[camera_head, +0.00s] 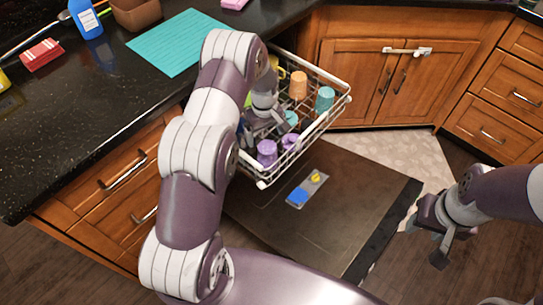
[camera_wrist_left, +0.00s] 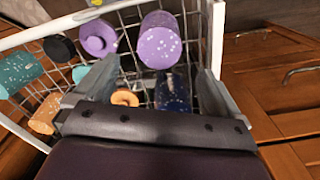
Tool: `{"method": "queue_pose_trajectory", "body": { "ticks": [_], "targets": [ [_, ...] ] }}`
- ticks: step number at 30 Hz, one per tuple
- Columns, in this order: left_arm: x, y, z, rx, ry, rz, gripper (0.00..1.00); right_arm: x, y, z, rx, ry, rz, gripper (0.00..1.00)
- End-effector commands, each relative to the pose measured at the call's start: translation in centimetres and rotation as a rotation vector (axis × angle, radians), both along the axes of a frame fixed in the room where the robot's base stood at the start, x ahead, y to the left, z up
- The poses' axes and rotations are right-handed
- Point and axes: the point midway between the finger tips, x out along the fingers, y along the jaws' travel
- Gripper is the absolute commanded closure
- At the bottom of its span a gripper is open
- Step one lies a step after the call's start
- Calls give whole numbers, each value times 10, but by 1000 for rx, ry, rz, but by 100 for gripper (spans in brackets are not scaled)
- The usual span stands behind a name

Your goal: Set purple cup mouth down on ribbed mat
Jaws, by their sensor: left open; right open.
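A speckled purple cup (camera_head: 267,150) stands in the white wire rack near its front corner, bottom end up as far as I can tell. A second purple item (camera_head: 291,141), with a ring-like rim or handle, is beside it. In the left wrist view the speckled purple cup (camera_wrist_left: 159,45) shows ahead between the fingers, and the second purple item (camera_wrist_left: 97,38) lies to its left. My left gripper (camera_head: 262,130) is open over the rack, partly hidden by its own arm. The teal ribbed mat (camera_head: 180,42) lies bare on the black counter. My right gripper (camera_head: 432,235) is open and empty.
The rack (camera_head: 335,108) also holds an orange cup (camera_head: 299,86), a teal cup (camera_head: 325,99) and a yellow cup (camera_head: 275,68). Its wire walls surround the left gripper.

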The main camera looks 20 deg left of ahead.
Motion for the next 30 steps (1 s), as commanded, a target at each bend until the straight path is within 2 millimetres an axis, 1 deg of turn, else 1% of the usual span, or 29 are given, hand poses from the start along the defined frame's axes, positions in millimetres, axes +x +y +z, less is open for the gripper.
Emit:
{"method": "queue_pose_trajectory", "body": {
  "ticks": [1, 3, 8, 12, 15, 18, 23, 24, 26, 27, 29, 30],
  "targets": [
    [0, 0, -13, 0, 3, -1, 2, 0, 0, -1, 0, 0, 0, 53],
    [0, -1, -27, 0, 1, -2, 2, 0, 0, -2, 0, 0, 0, 53],
    [0, -1, -46, 0, 0, -3, 2, 0, 0, -2, 0, 0, 0, 53],
    [-5, -5, -71, -1, 2, -5, 2, 0, 0, -1, 0, 0, 0, 53],
    [-4, -5, -88, 1, -2, -4, 2, 0, 0, -2, 0, 0, 0, 53],
    [-4, -5, -95, 2, -3, -4, 2, 0, 0, -2, 0, 0, 0, 53],
    [-4, -5, -95, 1, -4, -4, 2, 0, 0, -2, 0, 0, 0, 53],
    [-4, -5, -95, 1, -4, -4, 6, 0, 0, -2, 0, 0, 0, 53],
    [-4, -5, -95, 1, -4, -4, 25, 0, 0, -2, 0, 0, 0, 53],
    [-4, -5, -95, 1, -4, -4, 38, 0, 0, -2, 0, 0, 0, 53],
    [-4, -5, -95, 2, -3, -4, 58, 0, 0, -2, 0, 0, 0, 53],
    [-4, -5, -95, 2, -3, -4, 62, 0, 0, -2, 0, 0, 0, 53]
  ]
}}
